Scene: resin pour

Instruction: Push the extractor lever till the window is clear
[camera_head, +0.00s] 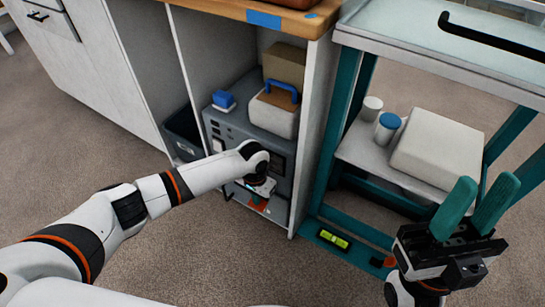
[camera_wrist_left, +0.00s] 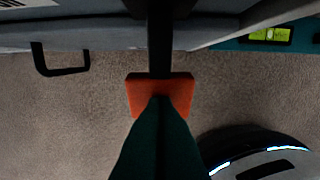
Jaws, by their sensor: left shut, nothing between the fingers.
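The extractor is a grey unit (camera_head: 225,137) inside the open cabinet bay. The lever (camera_wrist_left: 160,45) shows in the left wrist view as a dark bar ending in an orange pad (camera_wrist_left: 134,93). An orange patch (camera_head: 262,201) also shows low at the unit's front in the head view. My left gripper (camera_wrist_left: 160,99) is shut and empty, its teal fingertips overlapping the orange pad; I cannot tell whether they touch. In the head view my left wrist hides part of the unit's front, and I cannot make out how clear the window is. My right gripper (camera_head: 487,180) is open and empty at the right.
A white box with a blue handle (camera_head: 274,112) and a blue item (camera_head: 223,99) sit on the unit. A teal cart (camera_head: 344,100) stands to the right, with a green level (camera_head: 334,238) low on it. A black handle (camera_wrist_left: 60,71) juts out in the wrist view.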

